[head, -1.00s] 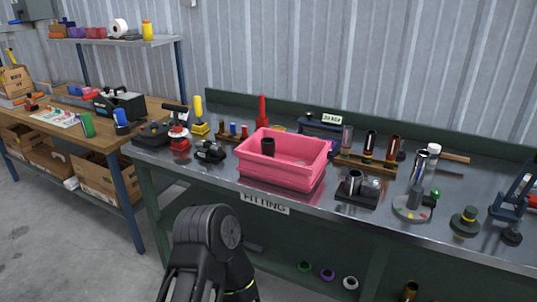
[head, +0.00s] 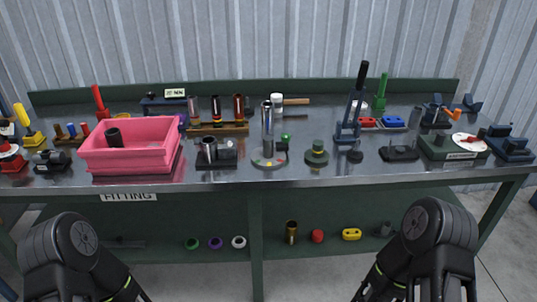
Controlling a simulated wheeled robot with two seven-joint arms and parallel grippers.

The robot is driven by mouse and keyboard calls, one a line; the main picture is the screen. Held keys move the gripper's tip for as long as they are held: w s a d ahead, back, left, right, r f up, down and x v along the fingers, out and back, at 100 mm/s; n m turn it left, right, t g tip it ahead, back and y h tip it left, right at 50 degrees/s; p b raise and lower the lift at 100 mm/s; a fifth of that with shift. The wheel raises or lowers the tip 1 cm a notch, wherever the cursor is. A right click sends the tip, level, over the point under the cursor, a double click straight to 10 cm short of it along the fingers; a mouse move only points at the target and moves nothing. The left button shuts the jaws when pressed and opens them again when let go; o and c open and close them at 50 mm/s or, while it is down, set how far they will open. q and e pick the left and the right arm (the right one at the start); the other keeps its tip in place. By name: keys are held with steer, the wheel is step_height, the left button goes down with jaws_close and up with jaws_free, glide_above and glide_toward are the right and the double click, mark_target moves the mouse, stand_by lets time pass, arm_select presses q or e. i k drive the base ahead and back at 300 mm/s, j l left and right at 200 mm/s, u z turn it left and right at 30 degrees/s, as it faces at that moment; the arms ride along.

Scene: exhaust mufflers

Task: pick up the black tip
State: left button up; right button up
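A dark, short tube stands in the pink bin (head: 108,161) at the left of the bench; this black tip (head: 114,138) leans slightly and its lower end is hidden by the bin's front wall. My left arm shows at the bottom left and my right arm at the bottom right, both in front of the bench. Both grippers are below the picture and out of sight. Nothing is seen touching the tip.
The metal bench (head: 210,174) carries a fixture with a silver tube (head: 208,150), a round dial stand (head: 269,161), a wooden rack (head: 217,128) of tubes and a blue press (head: 350,120). Rings and small parts lie on the lower shelf (head: 275,255).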

mark_target(113, 135)
steer(key=i+j+z, duration=0.15)
steer(key=j+z, duration=0.15)
steer(key=j, duration=0.75)
steer(key=j+z, duration=0.35)
steer(key=j, duration=0.75)
